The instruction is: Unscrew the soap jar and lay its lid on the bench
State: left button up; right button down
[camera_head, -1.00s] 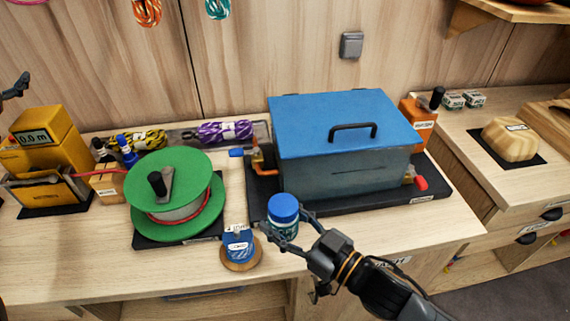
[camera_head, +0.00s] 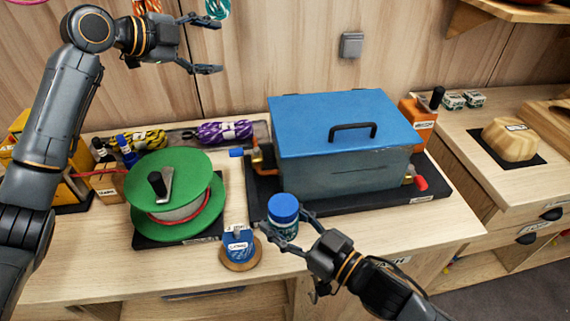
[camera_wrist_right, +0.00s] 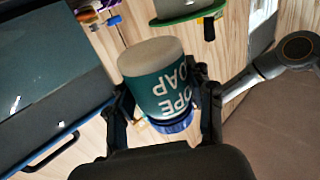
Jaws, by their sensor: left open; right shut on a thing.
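The soap jar is a small teal jar (camera_head: 284,230) with a blue lid (camera_head: 283,208) on top. It is upright at the bench's front edge, left of my right arm. My right gripper (camera_head: 286,224) is shut on the jar's body, one finger each side, below the lid. In the right wrist view the jar body (camera_wrist_right: 160,88) shows its label upside down, with the lid (camera_wrist_right: 176,126) partly hidden by the gripper. My left gripper (camera_head: 214,46) is open and empty, high above the back of the bench (camera_head: 430,232), far from the jar.
A blue-lidded tank (camera_head: 345,160) stands just behind the jar. Bare bench lies right of the jar, before the tank.

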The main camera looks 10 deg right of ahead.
pick_arm(q)
jog(key=s+d+f+m+g, duration=0.1)
jog(key=s+d+m+g, duration=0.25)
jog(key=s+d, duration=0.3)
jog(key=m+g+y, duration=0.5)
jog(key=m+y, duration=0.6)
jog(key=m, duration=0.2)
send_over(285, 204)
jog(key=shift+t, duration=0.25)
notch_tip(285, 204, down, 9)
jog(key=shift+d+r, duration=0.1)
jog(key=shift+d, duration=0.05)
jog(key=shift+f, duration=0.3)
notch_tip(285, 204, down, 8)
jog(key=shift+r, duration=0.15)
